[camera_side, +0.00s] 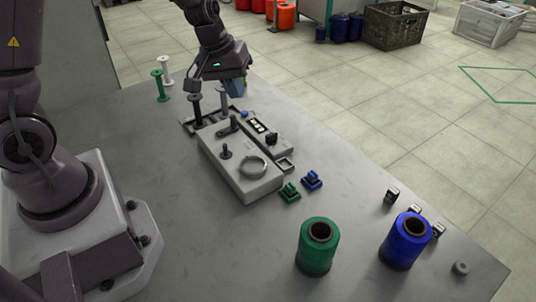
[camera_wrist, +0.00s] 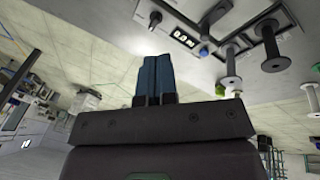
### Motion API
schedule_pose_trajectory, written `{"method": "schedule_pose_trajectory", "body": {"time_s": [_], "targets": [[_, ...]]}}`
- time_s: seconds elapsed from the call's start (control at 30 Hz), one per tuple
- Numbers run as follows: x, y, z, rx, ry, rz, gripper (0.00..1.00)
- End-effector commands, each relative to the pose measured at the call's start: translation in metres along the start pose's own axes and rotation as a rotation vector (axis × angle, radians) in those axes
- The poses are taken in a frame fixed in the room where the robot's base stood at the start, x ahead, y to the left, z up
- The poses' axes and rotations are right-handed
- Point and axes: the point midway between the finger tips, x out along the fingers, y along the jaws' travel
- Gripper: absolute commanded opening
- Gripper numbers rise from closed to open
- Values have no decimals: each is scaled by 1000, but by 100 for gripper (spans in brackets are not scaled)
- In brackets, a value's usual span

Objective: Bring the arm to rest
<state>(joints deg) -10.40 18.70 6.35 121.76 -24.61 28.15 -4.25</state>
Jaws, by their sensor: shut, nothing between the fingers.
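My gripper (camera_side: 237,88) hangs above the back of the grey table, over the far end of the bobbin winder. In the wrist view its two blue fingers (camera_wrist: 154,78) are pressed together with nothing between them. The grey bobbin winder (camera_side: 235,178) has a round ring, dark posts and a small display (camera_side: 257,126); the display also shows in the wrist view (camera_wrist: 183,37). Two grey empty bobbins stand near its far end, one on the left (camera_side: 197,110) and one partly behind my gripper (camera_side: 223,99).
A green bobbin (camera_side: 160,86) and a white bobbin (camera_side: 165,72) stand at the back left. A green thread spool (camera_side: 317,250) and a blue thread spool (camera_side: 403,245) stand at the front right. Small green (camera_side: 289,193) and blue (camera_side: 312,180) pieces lie beside the winder. The front middle of the table is clear.

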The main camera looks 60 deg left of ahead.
Motion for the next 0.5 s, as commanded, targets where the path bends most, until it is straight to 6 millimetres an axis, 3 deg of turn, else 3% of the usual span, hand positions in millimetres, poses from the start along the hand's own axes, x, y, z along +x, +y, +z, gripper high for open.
{"method": "schedule_pose_trajectory", "body": {"time_s": [0.03,0.2,0.5], "targets": [[-23,6,16,79,-14,8,0],[-83,8,69,331,-49,-10,0],[-158,-14,137,653,60,-66,0]]}}
